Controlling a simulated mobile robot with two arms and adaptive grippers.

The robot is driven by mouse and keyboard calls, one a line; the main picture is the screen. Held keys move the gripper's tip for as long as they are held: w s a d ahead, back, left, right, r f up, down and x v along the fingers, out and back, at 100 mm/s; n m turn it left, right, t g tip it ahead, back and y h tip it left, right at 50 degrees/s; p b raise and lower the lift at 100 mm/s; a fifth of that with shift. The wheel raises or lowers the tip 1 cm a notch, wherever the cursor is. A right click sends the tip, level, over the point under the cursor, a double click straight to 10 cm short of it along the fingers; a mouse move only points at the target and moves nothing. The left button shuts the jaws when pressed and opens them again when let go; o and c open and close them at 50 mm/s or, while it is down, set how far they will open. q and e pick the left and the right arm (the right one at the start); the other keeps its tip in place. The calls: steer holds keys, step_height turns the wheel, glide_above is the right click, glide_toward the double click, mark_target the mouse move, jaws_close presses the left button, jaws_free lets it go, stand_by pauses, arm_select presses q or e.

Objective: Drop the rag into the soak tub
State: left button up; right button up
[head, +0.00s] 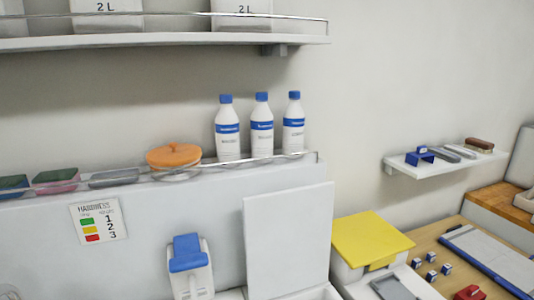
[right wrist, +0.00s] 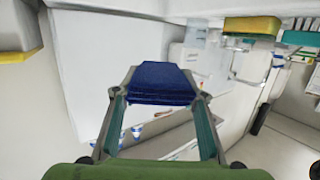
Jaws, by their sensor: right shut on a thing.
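A dark blue folded cloth, which looks like the rag (right wrist: 163,76), is in the right wrist view. My right gripper (right wrist: 160,92) is shut on it, with one finger at each side. The cloth is held in the air, and what lies directly under it is partly hidden. Neither gripper can be made out in the head view, and my left gripper is not seen. I cannot tell which thing is the soak tub; a white upright panel (head: 287,238) stands above a white rim at the bottom edge of the head view.
Three white bottles (head: 262,125) and an orange lidded pot (head: 174,157) stand on a railed ledge. A white dispenser with a blue top (head: 188,252) is below. A yellow-lidded bin (head: 371,238) stands at right, beside a wooden table (head: 445,232). A small wall shelf (head: 425,171) holds tools.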

steer(key=shift+f, duration=0.4)
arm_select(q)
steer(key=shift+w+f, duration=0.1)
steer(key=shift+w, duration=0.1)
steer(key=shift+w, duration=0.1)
arm_select(e)
steer(key=o, duration=1.2)
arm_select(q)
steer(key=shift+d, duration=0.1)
arm_select(e)
steer(key=v, duration=1.2)
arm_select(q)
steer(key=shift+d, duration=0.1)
